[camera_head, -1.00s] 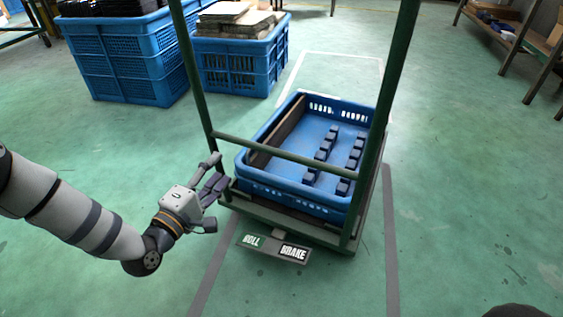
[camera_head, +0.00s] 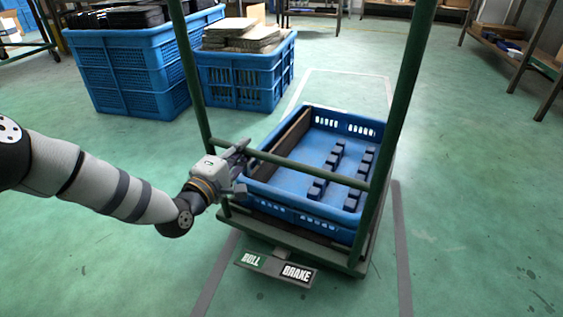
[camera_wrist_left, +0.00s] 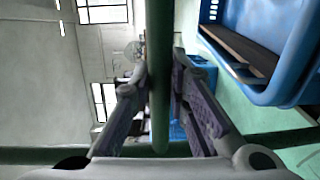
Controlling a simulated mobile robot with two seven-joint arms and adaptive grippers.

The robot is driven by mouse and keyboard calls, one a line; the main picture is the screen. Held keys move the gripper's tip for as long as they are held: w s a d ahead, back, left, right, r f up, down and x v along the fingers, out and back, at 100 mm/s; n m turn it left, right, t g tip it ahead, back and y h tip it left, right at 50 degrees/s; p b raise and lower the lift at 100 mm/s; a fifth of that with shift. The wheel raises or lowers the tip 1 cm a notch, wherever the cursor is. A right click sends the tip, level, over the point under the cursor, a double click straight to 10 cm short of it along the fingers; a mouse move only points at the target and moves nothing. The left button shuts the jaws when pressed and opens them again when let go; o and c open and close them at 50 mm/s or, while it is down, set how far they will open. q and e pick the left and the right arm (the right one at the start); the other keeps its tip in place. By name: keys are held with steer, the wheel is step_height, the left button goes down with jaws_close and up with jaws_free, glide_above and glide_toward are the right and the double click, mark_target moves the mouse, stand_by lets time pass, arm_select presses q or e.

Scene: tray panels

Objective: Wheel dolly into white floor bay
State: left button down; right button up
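The dolly (camera_head: 362,262) has a green frame with two posts and a crossbar (camera_head: 300,168). It carries a blue crate (camera_head: 300,218) with dark blocks inside. A pedal plate marked ROLL and BRAKE (camera_head: 275,267) sits at its near edge. The white floor bay outline (camera_head: 345,73) shows behind the dolly, partly hidden by it. My left gripper (camera_head: 240,158) is at the left part of the crossbar. In the left wrist view a green bar (camera_wrist_left: 160,60) runs between its fingers (camera_wrist_left: 160,95), which look open; contact is unclear. My right gripper is out of view.
Two blue crates, one with dark items (camera_head: 130,75) and one with flat boards (camera_head: 245,78), stand at the back left. Shelving (camera_head: 515,50) stands at the right. Grey floor lines (camera_head: 403,250) flank the dolly. The floor at right is clear.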

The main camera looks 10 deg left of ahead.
arm_select(q)
steer(key=shift+w, duration=0.1)
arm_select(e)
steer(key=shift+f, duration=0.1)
arm_select(q)
steer(key=w+d+n+y+b, duration=0.1)
steer(key=w+d+b, duration=0.2)
steer(key=w, duration=0.4)
steer(key=w+d+n+y+b, duration=0.1)
steer(key=w+d+y+b, duration=0.1)
steer(key=w, duration=0.6)
steer(key=shift+w+d+y+b, duration=0.3)
steer(key=shift+d+b, duration=0.1)
steer(key=shift+b, duration=0.1)
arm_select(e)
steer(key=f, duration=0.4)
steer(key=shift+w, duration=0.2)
